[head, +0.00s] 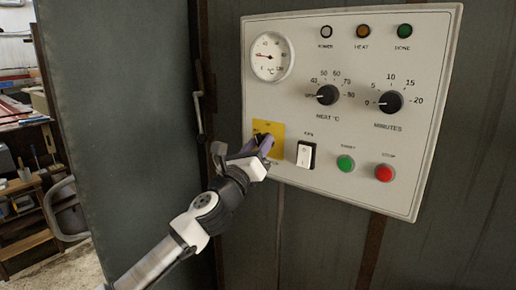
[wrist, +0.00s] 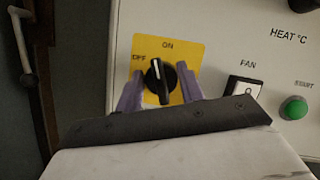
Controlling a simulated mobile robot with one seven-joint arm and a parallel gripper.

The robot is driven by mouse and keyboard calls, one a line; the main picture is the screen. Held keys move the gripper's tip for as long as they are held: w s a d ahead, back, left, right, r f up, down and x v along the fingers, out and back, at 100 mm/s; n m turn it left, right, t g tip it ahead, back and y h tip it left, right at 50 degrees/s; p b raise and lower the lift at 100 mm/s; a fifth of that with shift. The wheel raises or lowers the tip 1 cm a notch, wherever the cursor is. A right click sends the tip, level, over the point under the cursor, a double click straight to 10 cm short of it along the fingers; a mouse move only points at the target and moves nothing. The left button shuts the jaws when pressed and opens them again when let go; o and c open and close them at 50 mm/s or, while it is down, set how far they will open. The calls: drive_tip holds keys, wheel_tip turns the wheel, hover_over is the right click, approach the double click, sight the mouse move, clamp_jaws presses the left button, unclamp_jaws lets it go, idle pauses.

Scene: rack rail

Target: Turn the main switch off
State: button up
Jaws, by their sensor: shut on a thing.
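The main switch is a black rotary knob (wrist: 160,82) with a white pointer line, on a yellow plate (wrist: 192,50) marked OFF at upper left and ON at top. Its pointer stands between the two marks, tilted slightly left of straight up. My gripper (wrist: 160,88) has its purple fingers on either side of the knob, shut on it. In the head view my gripper (head: 262,143) reaches the yellow plate (head: 276,129) from below left and hides much of the knob and the plate's lower part.
The control panel (head: 330,200) also carries a white fan rocker (head: 305,154) just right of my gripper, a green button (head: 346,164), a red button (head: 384,173), two black dials and a gauge (head: 270,57). An open grey door (head: 120,120) stands to the left.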

drive_tip(key=n+y, duration=0.2)
drive_tip(key=n, duration=0.2)
drive_tip(key=n+y+p, duration=0.1)
drive_tip(key=n+y, duration=0.1)
drive_tip(key=n, duration=0.2)
drive_tip(key=shift+r+n, duration=0.1)
drive_tip(key=shift+n, duration=0.2)
drive_tip(key=shift+n+g+y+p, duration=0.4)
drive_tip(key=shift+n+g+p, duration=0.2)
drive_tip(key=shift+n, duration=1.2)
drive_tip(key=shift+n+g+y+p, duration=0.45)
drive_tip(key=shift+n+p, duration=0.2)
drive_tip(key=shift+n, duration=1.15)
drive_tip(key=o, duration=1)
drive_tip(key=b+v, duration=0.4)
drive_tip(key=v, duration=0.9)
drive_tip(key=shift+s+r, duration=0.1)
drive_tip(key=shift+s, duration=0.35)
